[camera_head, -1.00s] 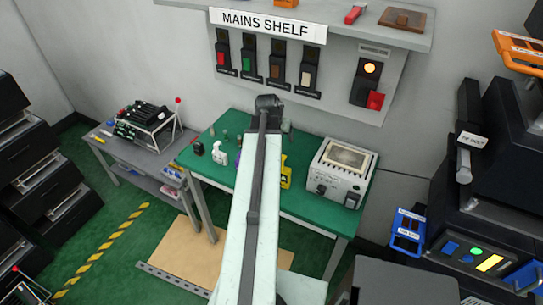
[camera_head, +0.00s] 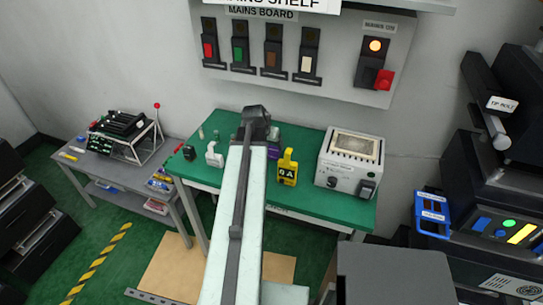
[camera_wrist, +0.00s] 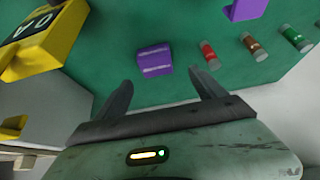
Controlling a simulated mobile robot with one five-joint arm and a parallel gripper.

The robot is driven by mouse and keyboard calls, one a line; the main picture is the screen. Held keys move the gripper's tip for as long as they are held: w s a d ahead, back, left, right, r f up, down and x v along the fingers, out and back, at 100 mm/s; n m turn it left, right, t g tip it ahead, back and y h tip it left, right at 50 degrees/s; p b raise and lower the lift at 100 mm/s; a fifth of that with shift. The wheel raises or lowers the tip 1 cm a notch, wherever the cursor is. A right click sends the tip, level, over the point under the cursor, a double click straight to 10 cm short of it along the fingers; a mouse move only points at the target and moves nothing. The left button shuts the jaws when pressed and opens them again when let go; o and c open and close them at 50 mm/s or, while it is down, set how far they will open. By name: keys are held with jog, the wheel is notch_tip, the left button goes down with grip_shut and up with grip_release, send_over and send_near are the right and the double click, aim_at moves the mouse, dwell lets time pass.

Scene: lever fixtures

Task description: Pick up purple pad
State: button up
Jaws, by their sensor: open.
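The purple pad (camera_wrist: 155,60) is a small ridged block lying on the green table top (camera_wrist: 115,85) in the wrist view. My gripper (camera_wrist: 160,76) is open and empty, with its two dark fingers apart and pointing towards the pad. The pad shows just beyond the fingertips, roughly centred between them; I see no contact. A larger purple thing (camera_wrist: 246,8) is cut off at the top of the wrist view. In the head view a purple patch (camera_head: 272,152) shows right of my arm; I cannot tell which purple thing it is. My fingers are hidden there.
A yellow block marked with letters (camera_head: 287,167) stands near the pad, also in the wrist view (camera_wrist: 40,42). Several small coloured cylinders, one red (camera_wrist: 210,55), lie to the pad's right. A white boxed device (camera_head: 349,163) stands on the table's right. The mains shelf overhangs behind.

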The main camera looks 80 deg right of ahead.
aim_at(273, 150)
jog(key=b+x, duration=0.1)
jog(key=x, duration=0.1)
jog(key=shift+f+b, duration=0.3)
jog(key=b+x, duration=0.4)
jog(key=x, duration=0.1)
jog(key=shift+s+a+f+b, duration=0.1)
jog(key=shift+s+f+b, duration=0.1)
jog(key=shift+b, duration=0.15)
jog(key=shift+r, duration=0.2)
jog(key=c, duration=1.4)
jog(key=shift+c, duration=0.2)
notch_tip(273, 150, up, 10)
jog(key=p, duration=1)
